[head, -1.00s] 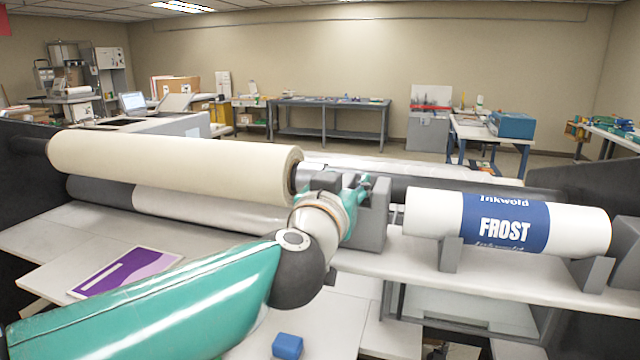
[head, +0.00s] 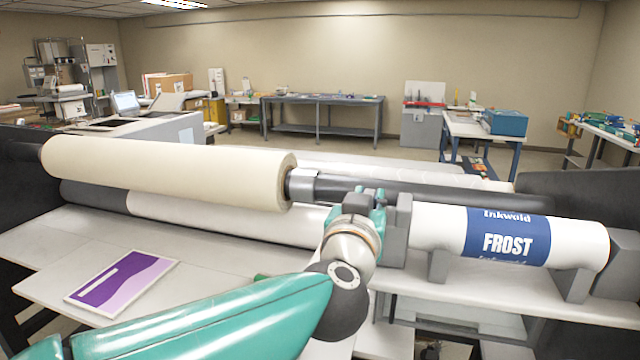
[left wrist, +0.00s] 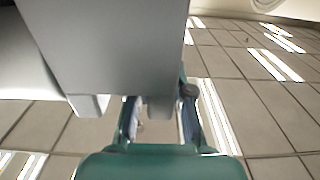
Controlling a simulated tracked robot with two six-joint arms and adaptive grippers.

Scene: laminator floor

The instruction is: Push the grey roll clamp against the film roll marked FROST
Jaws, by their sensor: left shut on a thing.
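The grey roll clamp (head: 398,232) is an upright block at the left end of the film roll marked FROST (head: 560,238). Its right face shows no visible gap to the roll's end; whether they press together I cannot tell. The roll is white with a blue label and lies level on grey cradles. My left gripper (head: 372,210) is shut on the clamp from its left side, and my wrist partly hides the clamp. In the left wrist view the clamp (left wrist: 120,45) fills the upper middle, between and above the green-backed fingers (left wrist: 160,115). My right gripper is not in view.
A cream roll (head: 165,172) lies on the left, with a dark shaft (head: 440,197) running right behind the clamp. A purple print (head: 122,283) lies on the pale table at the left. A dark grey end block (head: 625,262) stands right of the FROST roll.

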